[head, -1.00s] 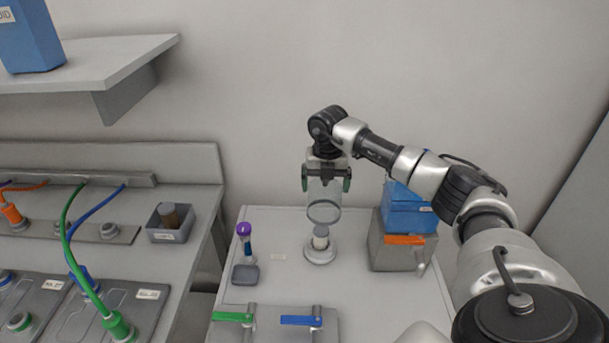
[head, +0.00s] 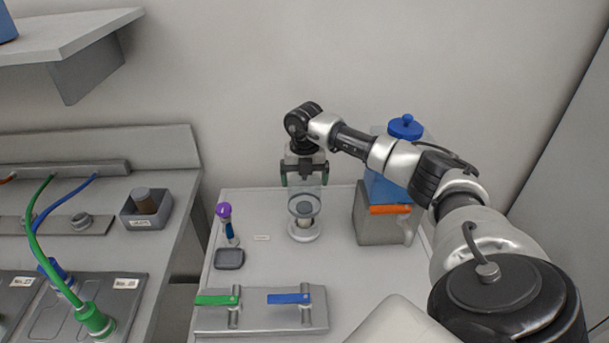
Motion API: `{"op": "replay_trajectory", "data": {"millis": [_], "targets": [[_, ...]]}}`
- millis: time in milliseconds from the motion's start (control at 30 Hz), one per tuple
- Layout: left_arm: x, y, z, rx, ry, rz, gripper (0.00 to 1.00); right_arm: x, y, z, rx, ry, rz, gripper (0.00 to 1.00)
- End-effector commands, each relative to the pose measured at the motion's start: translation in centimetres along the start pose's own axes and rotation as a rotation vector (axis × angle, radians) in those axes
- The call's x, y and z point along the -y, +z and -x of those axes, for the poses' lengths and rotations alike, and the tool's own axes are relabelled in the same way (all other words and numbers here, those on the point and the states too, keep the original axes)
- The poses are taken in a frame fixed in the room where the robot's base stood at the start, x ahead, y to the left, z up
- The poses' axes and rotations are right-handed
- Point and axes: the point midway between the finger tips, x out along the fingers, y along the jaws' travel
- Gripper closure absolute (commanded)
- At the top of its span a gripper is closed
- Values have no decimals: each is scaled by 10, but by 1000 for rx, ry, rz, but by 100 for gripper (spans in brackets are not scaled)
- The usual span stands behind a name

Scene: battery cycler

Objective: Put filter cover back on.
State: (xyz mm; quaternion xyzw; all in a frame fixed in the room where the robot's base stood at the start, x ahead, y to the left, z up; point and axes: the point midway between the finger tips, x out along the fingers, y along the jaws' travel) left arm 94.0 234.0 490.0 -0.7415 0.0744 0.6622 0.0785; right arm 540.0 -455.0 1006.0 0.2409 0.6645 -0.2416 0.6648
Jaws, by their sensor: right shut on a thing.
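The filter cover (head: 304,193) is a clear, see-through cylinder with a grey ring at its lower open end. My right gripper (head: 304,177) is shut on its sides and holds it upright with the open end down. Below it, the filter's round pale base (head: 304,234) stands on the white table, with a short filter post (head: 305,222) in its middle. The cover's lower ring is right above the post, and the post's top seems to show through the ring. Whether the ring is around the post's top or just above it, I cannot tell. My left gripper is out of view.
A purple-topped tool in a holder (head: 229,258) stands to the left. Green and blue valve handles (head: 290,298) are in front. A bench with cables (head: 95,318) is at far left.

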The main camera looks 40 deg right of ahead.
Motion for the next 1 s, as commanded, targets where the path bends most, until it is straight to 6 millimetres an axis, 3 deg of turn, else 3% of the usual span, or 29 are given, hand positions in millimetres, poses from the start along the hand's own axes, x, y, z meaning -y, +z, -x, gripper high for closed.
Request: {"op": "replay_trajectory", "data": {"millis": [367, 1000], "targets": [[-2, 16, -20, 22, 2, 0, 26, 0, 0, -34, -1, -1, 0, 30], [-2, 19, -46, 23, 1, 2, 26, 0, 0, -76, 0, 0, 0, 30]]}}
